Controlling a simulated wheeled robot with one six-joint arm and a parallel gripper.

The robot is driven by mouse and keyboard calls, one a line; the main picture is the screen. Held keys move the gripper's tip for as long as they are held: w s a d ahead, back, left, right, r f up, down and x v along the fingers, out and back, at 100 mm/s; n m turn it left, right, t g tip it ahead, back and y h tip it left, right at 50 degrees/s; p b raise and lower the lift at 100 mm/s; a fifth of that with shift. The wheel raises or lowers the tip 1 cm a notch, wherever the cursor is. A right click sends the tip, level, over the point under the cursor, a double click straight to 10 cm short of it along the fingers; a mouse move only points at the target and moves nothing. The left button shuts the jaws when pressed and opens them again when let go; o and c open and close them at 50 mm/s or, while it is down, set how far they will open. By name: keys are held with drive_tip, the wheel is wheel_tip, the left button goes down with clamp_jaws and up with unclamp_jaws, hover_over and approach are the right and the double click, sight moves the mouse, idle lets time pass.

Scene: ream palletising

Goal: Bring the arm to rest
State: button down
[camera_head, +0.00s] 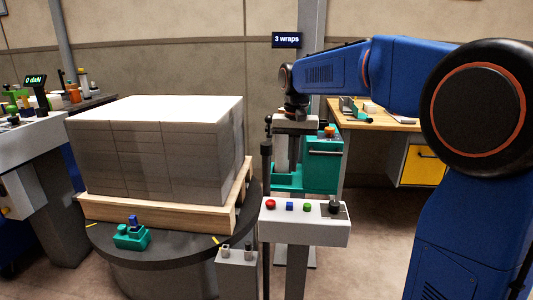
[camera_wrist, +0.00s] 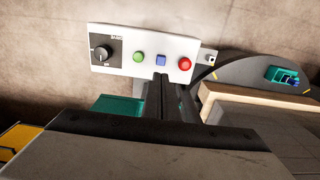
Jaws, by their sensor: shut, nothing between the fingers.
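My blue arm (camera_head: 390,75) reaches in from the right of the head view and bends down at the wrist. My gripper (camera_head: 287,158) points down in front of the teal machine part, near the control box. In the wrist view my gripper (camera_wrist: 162,84) shows its dark fingers together and empty. The fingers appear over the lower edge of the control box (camera_head: 304,222), which also shows in the wrist view (camera_wrist: 120,70). I cannot tell the gap between them.
A block of stacked reams (camera_head: 150,160) stands on a wooden pallet (camera_head: 160,216) on the dark turntable (camera_head: 165,252). A teal clamp-like part (camera_head: 131,238) lies on its rim. The teal carriage (camera_head: 322,160) and a sign reading "3 wraps" (camera_head: 286,40) are behind. A workbench (camera_head: 372,122) stands at right.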

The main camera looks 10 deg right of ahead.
drive_tip(key=s+d+f+n+t, duration=0.1)
drive_tip(key=s+d, duration=0.1)
drive_tip(key=s, duration=0.7)
drive_tip(key=s+d+f+n+t, duration=0.1)
drive_tip(key=s+d, duration=0.1)
drive_tip(key=s, duration=0.7)
drive_tip(key=s+d+f+n+t, duration=0.1)
drive_tip(key=s+f+t, duration=0.1)
drive_tip(key=s+f, duration=0.8)
drive_tip(key=s, duration=0.5)
drive_tip(key=shift+d+f+n+t, duration=0.15)
drive_tip(key=shift+d+n+t, duration=0.15)
drive_tip(key=shift+d, duration=0.05)
